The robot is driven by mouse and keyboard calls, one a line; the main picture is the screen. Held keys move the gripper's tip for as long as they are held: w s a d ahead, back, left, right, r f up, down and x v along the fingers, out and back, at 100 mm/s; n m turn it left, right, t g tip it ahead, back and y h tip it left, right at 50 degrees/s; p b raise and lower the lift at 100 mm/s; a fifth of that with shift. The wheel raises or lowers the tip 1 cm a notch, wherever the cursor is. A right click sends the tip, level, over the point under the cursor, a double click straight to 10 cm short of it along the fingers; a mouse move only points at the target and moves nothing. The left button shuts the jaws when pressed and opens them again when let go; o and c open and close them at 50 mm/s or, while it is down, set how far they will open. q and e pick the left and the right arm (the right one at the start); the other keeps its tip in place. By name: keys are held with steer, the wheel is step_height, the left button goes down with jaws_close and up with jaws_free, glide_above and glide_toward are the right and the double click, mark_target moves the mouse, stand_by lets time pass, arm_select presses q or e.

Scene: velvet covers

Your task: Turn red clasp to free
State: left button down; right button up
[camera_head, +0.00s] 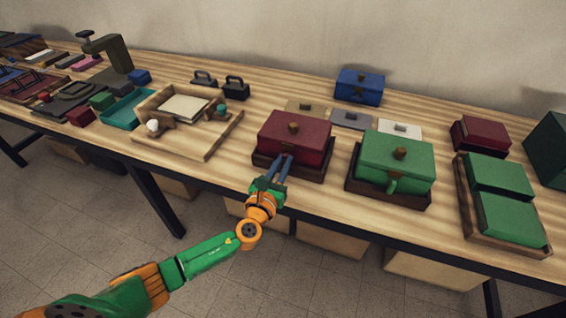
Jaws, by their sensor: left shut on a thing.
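My left gripper (282,160) reaches over the table edge to the front face of the red box. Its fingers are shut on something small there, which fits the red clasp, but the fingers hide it. I cannot tell which way the clasp is turned. My right gripper is not in view.
A green box (397,156) with a green clasp hanging at its front stands close to the right. A blue box (359,86) and several small plates lie behind. A wooden tray (222,137) is to the left. The table's front edge runs under my left arm.

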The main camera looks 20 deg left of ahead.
arm_select(q)
steer(key=n+b, duration=0.1)
steer(key=n, duration=0.3)
steer(key=shift+f+b, duration=0.15)
steer(key=shift+b, duration=0.25)
steer(key=n+b, duration=0.1)
steer(key=n, duration=0.3)
steer(key=shift+a+n, duration=0.15)
steer(key=shift+n, duration=0.15)
steer(key=n+b, duration=0.1)
steer(key=n, duration=0.3)
steer(key=n+b, duration=0.1)
steer(key=n, duration=0.4)
steer(key=shift+f, duration=0.1)
steer(key=shift+n, duration=0.3)
steer(key=c, duration=0.8)
jaws_free()
steer(key=shift+c, duration=0.2)
